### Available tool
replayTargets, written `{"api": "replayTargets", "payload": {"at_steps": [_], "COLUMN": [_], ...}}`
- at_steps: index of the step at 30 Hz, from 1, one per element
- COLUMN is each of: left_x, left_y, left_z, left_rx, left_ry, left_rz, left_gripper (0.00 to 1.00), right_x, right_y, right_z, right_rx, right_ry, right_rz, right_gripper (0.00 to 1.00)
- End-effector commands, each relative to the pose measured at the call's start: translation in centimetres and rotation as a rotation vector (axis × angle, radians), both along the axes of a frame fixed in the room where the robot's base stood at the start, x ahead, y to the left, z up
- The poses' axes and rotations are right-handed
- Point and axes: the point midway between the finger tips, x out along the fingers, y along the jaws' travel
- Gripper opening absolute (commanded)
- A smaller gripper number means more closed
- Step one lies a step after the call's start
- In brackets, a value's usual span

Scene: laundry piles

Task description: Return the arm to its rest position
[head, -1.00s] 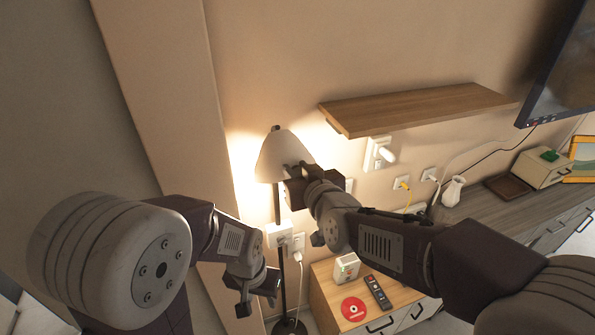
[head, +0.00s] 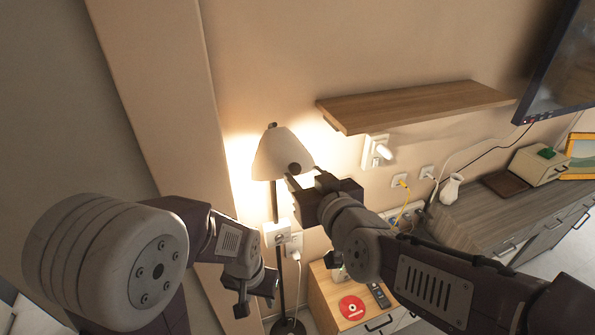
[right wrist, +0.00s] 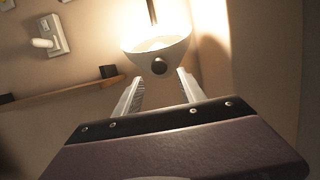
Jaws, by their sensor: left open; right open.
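My right gripper (head: 290,180) reaches in from the right in the head view, just below and in front of the lamp shade (head: 283,153). It is open and empty. My left gripper (head: 257,297) hangs at lower left in the head view, open and empty, beside the lamp's dark pole (head: 281,275).
A wooden shelf (head: 415,108) is fixed to the wall above my right arm. A low wooden cabinet (head: 322,287) below holds a red disc (head: 352,308) and a remote (head: 378,295). A grey dresser (head: 478,212) with a white vase (head: 452,189) stands at right.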

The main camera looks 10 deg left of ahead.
Motion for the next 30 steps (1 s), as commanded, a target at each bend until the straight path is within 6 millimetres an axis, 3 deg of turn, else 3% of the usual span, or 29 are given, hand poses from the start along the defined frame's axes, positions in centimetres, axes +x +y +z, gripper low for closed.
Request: {"api": "replayTargets", "payload": {"at_steps": [6, 17, 20, 23, 26, 27, 30], "left_x": [0.0, 0.0, 0.0, 0.0, 0.0, 0.0, 0.0], "left_y": [0.0, 0.0, 0.0, 0.0, 0.0, 0.0, 0.0], "left_z": [0.3, 0.3, -0.6, -3.2, -6.5, -7.5, -9.8], "left_rx": [0.000, 0.000, 0.000, 0.000, 0.000, 0.000, 0.000], "left_ry": [0.000, 0.000, 0.000, 0.000, 0.000, 0.000, 0.000], "left_rz": [0.000, 0.000, 0.000, 0.000, 0.000, 0.000, 0.000], "left_gripper": [0.44, 0.44, 0.44, 0.44, 0.44, 0.44, 0.44], "right_x": [-1.7, -1.7, -0.9, 2.0, 4.8, 5.3, 4.7], "right_y": [-1.1, -1.1, -2.1, -5.9, -12.1, -14.4, -19.5], "right_z": [0.6, 0.6, -0.4, -4.2, -10.8, -13.8, -21.6], "right_rx": [0.000, -0.001, -0.001, -0.018, -0.081, -0.116, -0.188], "right_ry": [-0.001, -0.001, 0.000, 0.022, 0.079, 0.127, 0.289], "right_rz": [0.001, 0.000, -0.028, -0.137, -0.276, -0.313, -0.384], "right_gripper": [0.47, 0.47, 0.47, 0.47, 0.47, 0.47, 0.47]}}
